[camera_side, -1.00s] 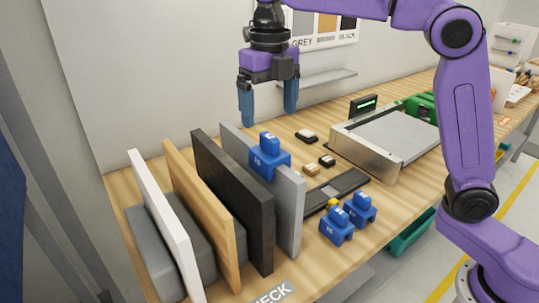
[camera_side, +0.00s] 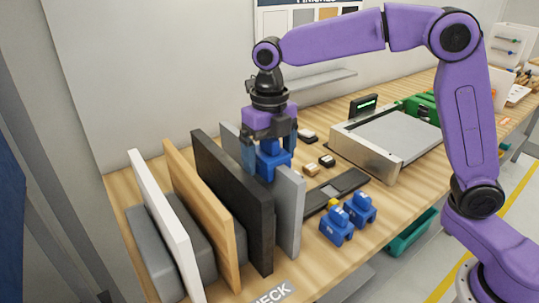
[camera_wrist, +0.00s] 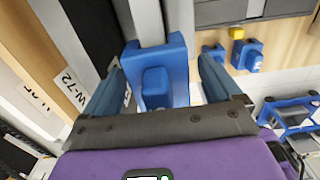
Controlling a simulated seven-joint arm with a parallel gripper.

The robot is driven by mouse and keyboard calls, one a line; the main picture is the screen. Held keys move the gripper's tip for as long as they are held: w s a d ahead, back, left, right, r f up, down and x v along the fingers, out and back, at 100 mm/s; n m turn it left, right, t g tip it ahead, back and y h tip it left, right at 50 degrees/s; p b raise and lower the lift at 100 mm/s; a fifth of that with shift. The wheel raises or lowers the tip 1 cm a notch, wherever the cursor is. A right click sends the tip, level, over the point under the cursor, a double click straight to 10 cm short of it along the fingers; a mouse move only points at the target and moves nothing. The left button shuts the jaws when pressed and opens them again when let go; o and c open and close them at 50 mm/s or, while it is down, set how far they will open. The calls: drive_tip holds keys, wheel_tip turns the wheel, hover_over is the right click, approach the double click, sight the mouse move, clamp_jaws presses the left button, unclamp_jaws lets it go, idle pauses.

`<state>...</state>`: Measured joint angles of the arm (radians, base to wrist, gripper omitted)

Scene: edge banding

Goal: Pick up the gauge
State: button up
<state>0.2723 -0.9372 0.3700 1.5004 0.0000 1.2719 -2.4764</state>
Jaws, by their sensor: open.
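The blue gauge (camera_side: 272,161) sits astride the top edge of the grey panel (camera_side: 290,205) in the side view. My gripper (camera_side: 270,160) is lowered over it, one blue finger on either side. In the wrist view the gauge (camera_wrist: 156,75) stands between the two open fingers of my gripper (camera_wrist: 163,85), with a visible gap at the right finger; the left finger is close to it, and contact there is unclear. Two more blue blocks of like shape, one (camera_side: 336,228) and another (camera_side: 360,208), stand on the table to the right.
A black panel (camera_side: 235,205), a wood-coloured panel (camera_side: 200,200) and a white panel (camera_side: 163,225) stand upright to the left. A dark slotted tray (camera_side: 345,187), small blocks (camera_side: 311,170) and a metal-sided box (camera_side: 385,140) lie to the right.

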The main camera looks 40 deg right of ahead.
drive_tip(key=c, duration=1.2)
drive_tip(key=shift+c, duration=0.2)
drive_tip(key=shift+r, duration=0.1)
drive_tip(key=shift+r, duration=0.55)
wheel_tip(320, 180, up, 2)
drive_tip(key=shift+r, duration=0.15)
drive_tip(key=s+d+r, duration=0.3)
drive_tip(key=s+r, duration=0.3)
drive_tip(key=r, duration=0.2)
drive_tip(key=s+d+r, duration=0.3)
drive_tip(key=s+r, duration=0.3)
drive_tip(key=r, duration=0.2)
drive_tip(key=shift+s+r, duration=0.25)
drive_tip(key=shift+s, duration=0.1)
